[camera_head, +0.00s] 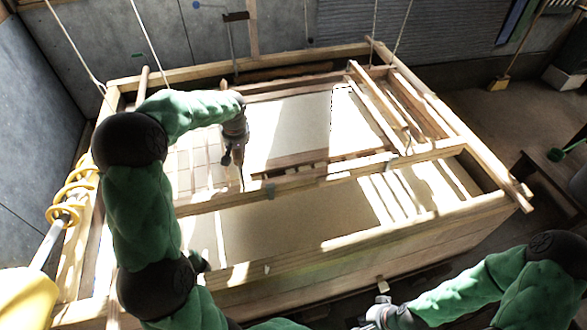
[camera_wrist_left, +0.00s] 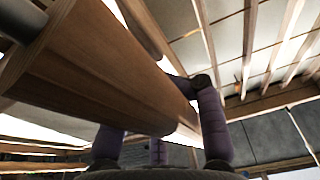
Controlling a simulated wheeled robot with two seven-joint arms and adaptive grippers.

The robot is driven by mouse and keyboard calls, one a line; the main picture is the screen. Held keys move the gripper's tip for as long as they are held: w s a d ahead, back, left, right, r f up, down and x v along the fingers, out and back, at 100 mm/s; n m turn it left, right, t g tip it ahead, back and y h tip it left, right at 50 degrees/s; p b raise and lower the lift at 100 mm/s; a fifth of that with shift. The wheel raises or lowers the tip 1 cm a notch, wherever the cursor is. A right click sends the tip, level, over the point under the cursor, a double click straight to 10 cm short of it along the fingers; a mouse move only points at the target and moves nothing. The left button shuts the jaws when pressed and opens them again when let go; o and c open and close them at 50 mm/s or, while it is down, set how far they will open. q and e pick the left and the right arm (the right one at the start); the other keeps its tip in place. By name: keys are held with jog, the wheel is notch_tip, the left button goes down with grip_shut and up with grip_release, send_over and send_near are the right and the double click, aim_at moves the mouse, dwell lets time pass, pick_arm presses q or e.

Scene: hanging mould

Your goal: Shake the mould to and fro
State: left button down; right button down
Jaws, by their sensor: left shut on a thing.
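The mould (camera_head: 300,158) is a wooden frame around a pale, sunlit sheet-like surface, lying level within the large wooden vat (camera_head: 400,228). My left arm reaches over the vat from the left, and my left gripper (camera_head: 234,165) is at the mould's front left part. In the left wrist view, a thick wooden bar (camera_wrist_left: 90,70) fills the upper left and the purple fingers of my left gripper (camera_wrist_left: 185,125) are around it, shut. The contact is partly hidden by the bar. My right gripper (camera_head: 380,312) is low, in front of the vat, apart from the mould; its fingers are too small to read.
Ropes (camera_head: 148,42) hang from above at the back. A yellow ringed post (camera_head: 70,200) stands at the left edge of the vat. A grey wall closes the back. A broom (camera_head: 500,82) leans at the back right.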

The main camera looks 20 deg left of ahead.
aim_at(243, 168)
pick_arm(q)
jog(key=shift+w+a+p, duration=0.35)
jog(key=shift+w+a, duration=0.65)
jog(key=shift+w, duration=0.15)
jog(key=shift+s+d+b, duration=0.25)
jog(key=shift+b, duration=0.05)
jog(key=s+d+b, duration=0.1)
jog(key=s+d, duration=0.1)
jog(key=s+d+b, duration=0.2)
jog(key=s, duration=0.1)
jog(key=shift+s+d+f, duration=0.1)
jog(key=shift+d, duration=0.1)
jog(key=shift+s+d, duration=0.25)
jog(key=shift+s, duration=0.05)
